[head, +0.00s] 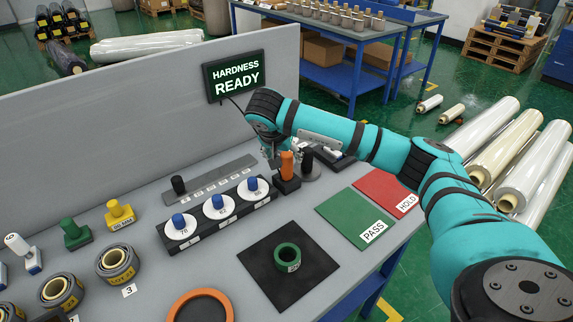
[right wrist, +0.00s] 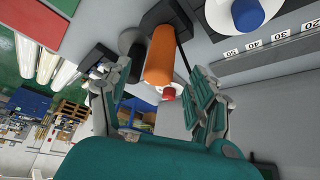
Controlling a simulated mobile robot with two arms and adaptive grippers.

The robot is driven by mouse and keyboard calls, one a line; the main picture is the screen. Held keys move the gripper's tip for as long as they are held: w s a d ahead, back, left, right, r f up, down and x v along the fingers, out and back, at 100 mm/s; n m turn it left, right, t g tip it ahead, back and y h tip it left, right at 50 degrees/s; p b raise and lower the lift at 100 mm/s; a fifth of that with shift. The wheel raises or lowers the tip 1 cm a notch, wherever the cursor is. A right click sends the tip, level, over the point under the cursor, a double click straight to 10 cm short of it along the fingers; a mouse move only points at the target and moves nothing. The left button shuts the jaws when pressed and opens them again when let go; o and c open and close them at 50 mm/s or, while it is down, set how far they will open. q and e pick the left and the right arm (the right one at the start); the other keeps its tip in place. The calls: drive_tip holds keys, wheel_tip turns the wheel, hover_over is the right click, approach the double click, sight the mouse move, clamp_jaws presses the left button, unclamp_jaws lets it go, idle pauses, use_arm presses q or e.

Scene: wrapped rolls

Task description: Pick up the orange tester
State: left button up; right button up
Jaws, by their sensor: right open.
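The orange tester (head: 287,165) stands upright in a black holder (head: 286,186) near the back of the grey table. My right gripper (head: 273,158) is just to its left in the head view, pointing down. In the right wrist view the orange tester (right wrist: 159,55) lies between the two spread fingers of my right gripper (right wrist: 153,78), with gaps on both sides. The gripper is open and holds nothing. My left gripper is not in view.
A dark post (head: 307,165) stands close right of the tester. A black rack (head: 218,218) with blue-knobbed white discs is to the left. A green roll (head: 288,257) sits on a black mat (head: 262,285). Green PASS (head: 345,215) and red HOLD (head: 380,186) mats lie to the right.

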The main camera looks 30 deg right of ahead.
sight(286, 155)
drive_tip(key=x, duration=0.3)
drive_tip(key=shift+w+d+f, duration=0.15)
drive_tip(key=shift+d+f, duration=0.05)
drive_tip(key=shift+d, duration=0.05)
drive_tip(key=shift+r, duration=0.1)
clamp_jaws()
